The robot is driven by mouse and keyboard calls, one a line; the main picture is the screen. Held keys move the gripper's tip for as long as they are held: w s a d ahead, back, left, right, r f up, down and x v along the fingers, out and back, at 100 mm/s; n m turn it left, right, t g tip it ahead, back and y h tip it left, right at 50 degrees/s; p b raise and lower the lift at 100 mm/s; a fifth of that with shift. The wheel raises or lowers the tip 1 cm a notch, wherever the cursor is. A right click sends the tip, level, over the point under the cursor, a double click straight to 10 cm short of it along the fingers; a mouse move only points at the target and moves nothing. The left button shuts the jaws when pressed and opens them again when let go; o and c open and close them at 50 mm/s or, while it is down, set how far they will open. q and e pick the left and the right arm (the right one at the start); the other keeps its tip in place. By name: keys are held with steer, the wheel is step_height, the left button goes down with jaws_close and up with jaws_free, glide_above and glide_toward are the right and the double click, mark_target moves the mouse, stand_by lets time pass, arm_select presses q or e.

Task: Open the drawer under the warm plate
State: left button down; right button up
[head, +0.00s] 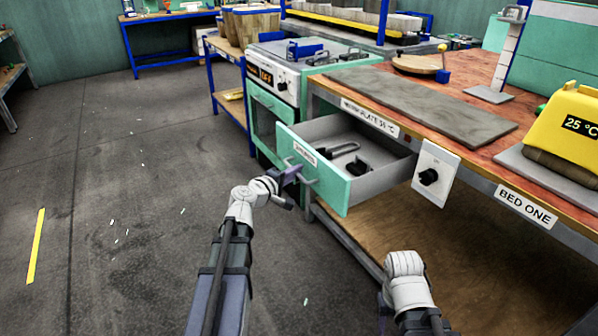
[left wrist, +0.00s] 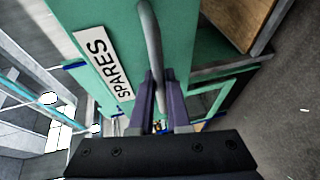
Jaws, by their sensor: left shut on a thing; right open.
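The drawer (head: 338,196) under the warm plate (head: 420,108) is pulled out, with a green front and a "SPARES" label. Dark items (head: 345,152) lie inside it. My left gripper (head: 293,176) is shut on the drawer's bar handle (head: 304,174). In the left wrist view, the grey handle (left wrist: 150,45) runs between the fingers of my left gripper (left wrist: 158,105), beside the label (left wrist: 103,65). My right arm shows at the bottom of the head view, right of the middle; its fingertips are hidden.
A dial box (head: 435,173) hangs at the bench front right of the drawer. A yellow press (head: 570,125) reading 25 °C stands on the bench at right. A green stove (head: 290,90) stands left of the drawer.

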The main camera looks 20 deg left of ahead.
arm_select(q)
steer(key=c, duration=1.2)
jaws_free()
steer(key=shift+o, duration=0.2)
steer(key=p+v, duration=0.1)
steer(key=v, duration=0.6)
steer(key=shift+s, duration=0.4)
steer(key=shift+a, duration=0.1)
